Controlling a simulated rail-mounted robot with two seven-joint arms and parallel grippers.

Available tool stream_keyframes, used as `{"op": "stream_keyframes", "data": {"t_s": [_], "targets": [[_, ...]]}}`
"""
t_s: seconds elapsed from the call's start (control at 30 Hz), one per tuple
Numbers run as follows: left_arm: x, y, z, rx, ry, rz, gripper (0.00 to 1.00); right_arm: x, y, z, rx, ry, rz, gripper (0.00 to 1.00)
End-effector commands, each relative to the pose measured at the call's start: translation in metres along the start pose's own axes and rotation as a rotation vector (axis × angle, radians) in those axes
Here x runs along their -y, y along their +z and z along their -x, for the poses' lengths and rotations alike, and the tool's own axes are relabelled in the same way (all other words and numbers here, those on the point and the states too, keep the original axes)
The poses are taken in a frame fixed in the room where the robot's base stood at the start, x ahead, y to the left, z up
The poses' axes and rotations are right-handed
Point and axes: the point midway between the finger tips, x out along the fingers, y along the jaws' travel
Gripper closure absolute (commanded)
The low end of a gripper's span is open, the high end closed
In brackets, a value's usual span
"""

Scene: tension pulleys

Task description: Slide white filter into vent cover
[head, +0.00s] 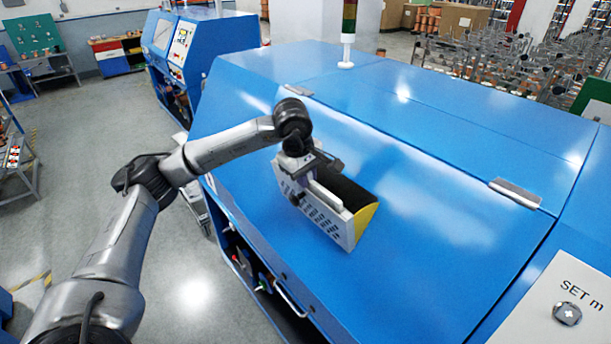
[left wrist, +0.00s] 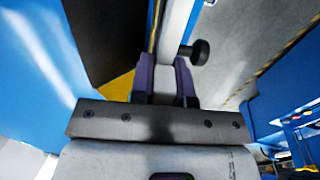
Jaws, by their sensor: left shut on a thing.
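A white slotted panel (head: 322,217), which looks like the vent cover, stands against a black-topped, yellow-sided housing (head: 362,208) on the sloping blue machine. My left gripper (head: 318,172) is at the panel's upper left end, shut on a white plate. In the left wrist view, my left gripper's fingers (left wrist: 164,82) close around the plate (left wrist: 176,25), with a dark knob (left wrist: 200,52) on its right side. The housing (left wrist: 104,35) is just left of it. I cannot tell the white filter apart from the panel. My right gripper is not in view.
The blue machine's lid (head: 430,205) is broad and clear right of the housing, with metal hinges (head: 515,194). A signal tower (head: 348,30) stands at its back. Another blue machine (head: 195,50) is behind left, and open floor (head: 75,180) lies left.

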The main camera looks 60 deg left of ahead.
Motion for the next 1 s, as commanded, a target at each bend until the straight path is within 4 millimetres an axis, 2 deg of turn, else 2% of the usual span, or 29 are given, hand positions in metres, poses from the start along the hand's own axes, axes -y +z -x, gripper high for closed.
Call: {"op": "stream_keyframes", "data": {"t_s": [0.1,0.13,0.43,0.77,0.87,1.0], "targets": [[0.0,0.0,0.0,0.0,0.001,0.0,1.0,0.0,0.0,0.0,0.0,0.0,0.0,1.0],[0.0,0.0,0.0,0.0,0.001,0.0,0.82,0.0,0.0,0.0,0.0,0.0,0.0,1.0],[0.0,0.0,0.0,0.0,0.0,0.0,0.54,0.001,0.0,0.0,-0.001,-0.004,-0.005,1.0],[0.0,0.0,0.005,0.001,0.001,0.0,0.54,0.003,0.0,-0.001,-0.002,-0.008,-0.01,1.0],[-0.001,0.0,0.016,0.002,0.004,0.0,0.54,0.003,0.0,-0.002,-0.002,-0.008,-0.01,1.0],[-0.001,0.0,0.043,0.002,0.006,0.0,0.54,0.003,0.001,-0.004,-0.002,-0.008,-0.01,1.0]]}}
